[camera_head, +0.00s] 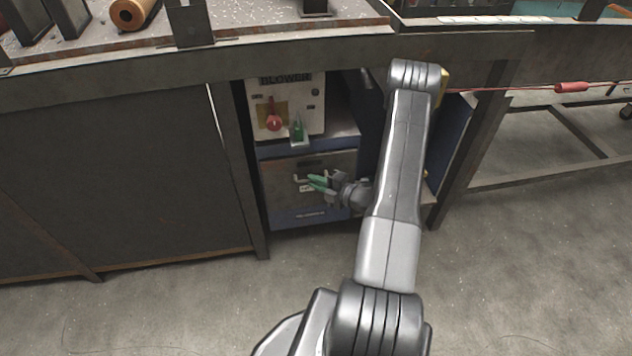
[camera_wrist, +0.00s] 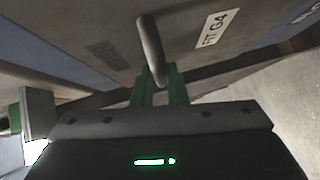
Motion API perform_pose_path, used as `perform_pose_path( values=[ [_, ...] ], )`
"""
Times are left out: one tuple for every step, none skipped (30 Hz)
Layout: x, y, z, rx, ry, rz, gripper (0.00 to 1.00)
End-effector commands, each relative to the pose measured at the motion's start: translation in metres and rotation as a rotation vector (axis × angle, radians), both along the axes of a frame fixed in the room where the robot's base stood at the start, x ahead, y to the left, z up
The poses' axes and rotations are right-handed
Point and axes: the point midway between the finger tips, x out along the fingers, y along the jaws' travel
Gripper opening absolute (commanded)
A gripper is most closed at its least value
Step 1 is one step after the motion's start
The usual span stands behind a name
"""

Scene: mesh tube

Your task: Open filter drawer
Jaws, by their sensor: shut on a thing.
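The filter drawer (camera_head: 280,200) is a grey metal front low in the cabinet under the bench, below the blower panel. It looks closed, flush with its surround. Its bar handle (camera_wrist: 151,50) shows in the wrist view, beside a white label (camera_wrist: 213,29). My gripper (camera_head: 318,184) reaches the handle from the right, with green fingertips. In the wrist view my gripper (camera_wrist: 159,82) has its green fingers on the near end of the handle, shut on it.
The blower panel (camera_head: 287,107) with a red knob (camera_head: 274,122) and a green switch (camera_head: 298,128) sits above the drawer. A bench leg (camera_head: 238,170) stands just left of it. The concrete floor (camera_head: 190,300) in front is clear.

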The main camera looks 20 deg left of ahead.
Motion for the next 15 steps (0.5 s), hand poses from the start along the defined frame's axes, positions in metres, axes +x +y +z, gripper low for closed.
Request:
perform_pose_path(
  values=[
    [-0.003,-0.002,0.0,-0.001,0.002,0.0,0.0],
    [-0.004,-0.003,0.0,-0.001,0.002,0.0,0.0],
    [-0.007,-0.004,0.0,-0.001,0.003,0.0,0.0],
    [-0.01,-0.006,-0.001,-0.001,0.003,-0.001,0.0],
    [-0.012,-0.008,-0.001,-0.001,0.004,-0.001,0.0],
    [-0.016,-0.01,-0.001,-0.001,0.004,-0.002,0.0],
    [-0.02,-0.013,-0.001,-0.002,0.004,-0.002,0.0],
    [-0.023,-0.015,0.0,-0.001,0.005,-0.002,0.0],
    [-0.029,-0.018,0.0,-0.001,0.005,-0.001,0.0],
    [-0.033,-0.021,0.0,-0.001,0.005,-0.001,0.0],
    [-0.037,-0.024,0.0,-0.001,0.006,-0.002,0.0],
    [-0.044,-0.028,0.0,-0.001,0.006,-0.003,0.0],
    [-0.049,-0.031,-0.001,-0.002,0.007,-0.003,0.0],
    [-0.053,-0.033,-0.001,-0.001,0.006,-0.003,0.0],
    [-0.06,-0.037,-0.001,-0.001,0.007,-0.003,0.0]
  ],
)
